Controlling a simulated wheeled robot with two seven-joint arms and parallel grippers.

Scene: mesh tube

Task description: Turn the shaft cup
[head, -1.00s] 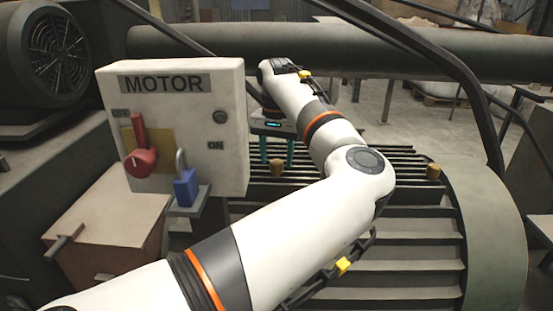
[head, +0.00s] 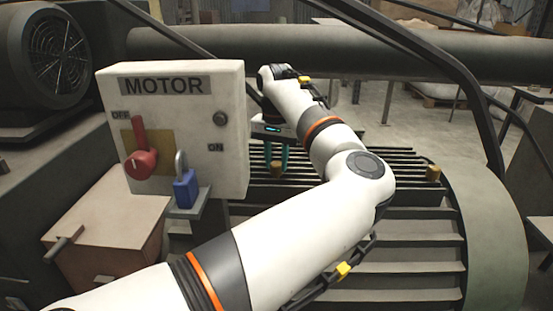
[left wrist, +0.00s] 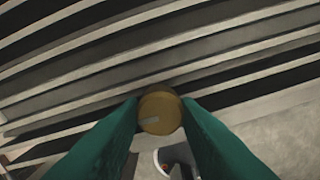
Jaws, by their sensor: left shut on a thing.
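The shaft cup is a small round brass-coloured piece on the slatted drum. It shows partly between the fingers in the head view (head: 277,169), and from above in the left wrist view (left wrist: 160,113), with a pale mark on its face. My left gripper (head: 276,162) points down at it with teal fingers. In the left wrist view the fingertips (left wrist: 161,112) press on both sides of the cup, so the gripper is shut on it. My right gripper is out of view.
A second brass cup (head: 433,173) sits further right on the drum slats (head: 400,210). The white MOTOR box (head: 230,165) stands left of my gripper, with a red switch (head: 140,162) and a blue padlock (head: 186,188). A thick pipe (head: 420,58) crosses behind.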

